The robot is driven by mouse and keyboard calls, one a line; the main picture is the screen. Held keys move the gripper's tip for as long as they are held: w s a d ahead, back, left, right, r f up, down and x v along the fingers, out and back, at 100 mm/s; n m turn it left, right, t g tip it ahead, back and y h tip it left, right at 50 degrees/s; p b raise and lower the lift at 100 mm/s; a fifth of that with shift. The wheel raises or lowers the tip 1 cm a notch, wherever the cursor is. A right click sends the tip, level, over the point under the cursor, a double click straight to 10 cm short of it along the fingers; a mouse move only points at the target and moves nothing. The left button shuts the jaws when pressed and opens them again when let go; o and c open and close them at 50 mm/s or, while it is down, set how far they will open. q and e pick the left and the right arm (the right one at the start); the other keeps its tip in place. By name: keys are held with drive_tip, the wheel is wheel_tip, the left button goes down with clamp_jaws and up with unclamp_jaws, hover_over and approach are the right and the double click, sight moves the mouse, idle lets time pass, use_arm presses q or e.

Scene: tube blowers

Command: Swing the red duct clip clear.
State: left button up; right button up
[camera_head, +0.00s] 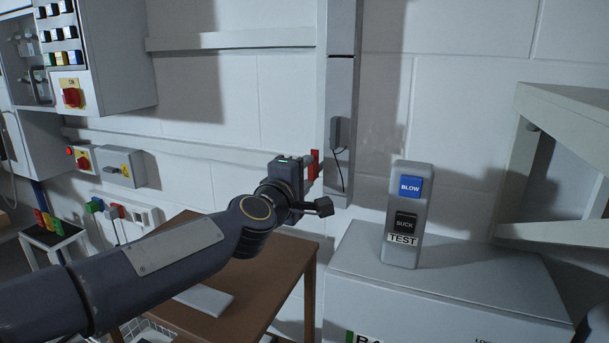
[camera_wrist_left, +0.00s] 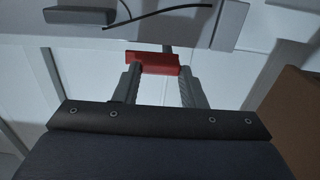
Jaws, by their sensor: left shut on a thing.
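My right gripper is not in view.
A brown table (camera_head: 262,268) stands below my left arm. A grey BLOW/SUCK test box (camera_head: 404,215) stands on a white cabinet (camera_head: 440,268) to the right. A dark switch with a cable (camera_head: 335,133) hangs on the duct. A control cabinet (camera_head: 120,50) is at upper left.

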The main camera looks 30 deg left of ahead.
use_arm(q)
drive_tip(key=o, duration=1)
drive_tip(key=s+p, duration=0.1)
drive_tip(key=s, duration=0.7)
drive_tip(key=shift+d+p, duration=0.2)
drive_tip(key=shift+p, duration=0.1)
